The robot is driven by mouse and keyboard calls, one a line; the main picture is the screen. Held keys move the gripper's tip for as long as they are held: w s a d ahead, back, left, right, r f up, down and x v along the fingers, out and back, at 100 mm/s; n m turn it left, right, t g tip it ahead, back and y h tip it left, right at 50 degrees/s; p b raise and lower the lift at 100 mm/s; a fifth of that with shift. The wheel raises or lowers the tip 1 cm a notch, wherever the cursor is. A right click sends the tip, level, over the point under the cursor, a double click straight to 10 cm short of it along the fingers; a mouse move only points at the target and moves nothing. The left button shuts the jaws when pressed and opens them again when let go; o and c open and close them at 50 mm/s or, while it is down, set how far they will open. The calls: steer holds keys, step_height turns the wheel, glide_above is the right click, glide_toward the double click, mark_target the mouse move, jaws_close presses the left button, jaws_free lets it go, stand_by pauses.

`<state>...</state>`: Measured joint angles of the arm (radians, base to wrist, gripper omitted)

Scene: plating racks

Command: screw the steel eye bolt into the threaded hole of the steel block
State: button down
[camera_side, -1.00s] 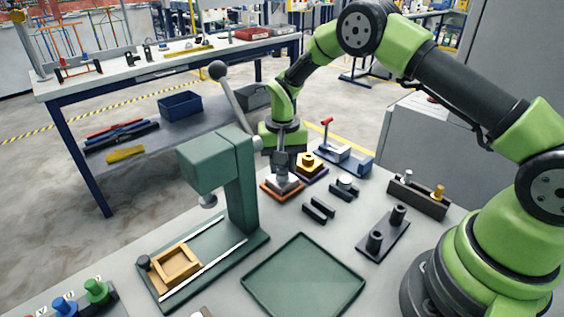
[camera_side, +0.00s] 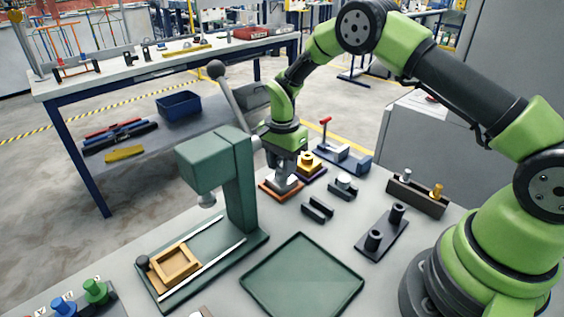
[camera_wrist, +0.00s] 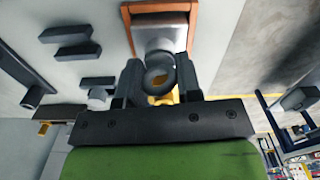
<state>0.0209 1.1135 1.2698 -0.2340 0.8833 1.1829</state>
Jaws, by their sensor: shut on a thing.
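The steel block (camera_side: 291,184) sits on a brown base (camera_side: 267,189) behind the green tray. In the wrist view the pale block (camera_wrist: 150,22) lies within its brown frame (camera_wrist: 191,28), just beyond my fingertips. My gripper (camera_side: 283,169) points down over the block. In the wrist view my gripper (camera_wrist: 159,82) is shut on the ring of the steel eye bolt (camera_wrist: 157,76), with a finger on each side. The ring lines up with the block's middle. The shank and the threaded hole are hidden, so I cannot tell how deep the bolt sits.
A green press (camera_side: 240,185) with a long lever stands close left of my gripper. A yellow-topped piece (camera_side: 308,161) is close behind on the right. Black V-shaped rails (camera_side: 318,208) lie at front right. The green tray (camera_side: 303,277) is empty.

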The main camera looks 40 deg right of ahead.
steer(key=m, duration=0.5)
steer(key=shift+s+a, duration=0.1)
steer(key=m, duration=0.4)
steer(key=m, duration=0.5)
steer(key=shift+a+f, duration=0.1)
steer(key=shift+a, duration=0.05)
steer(key=m, duration=0.4)
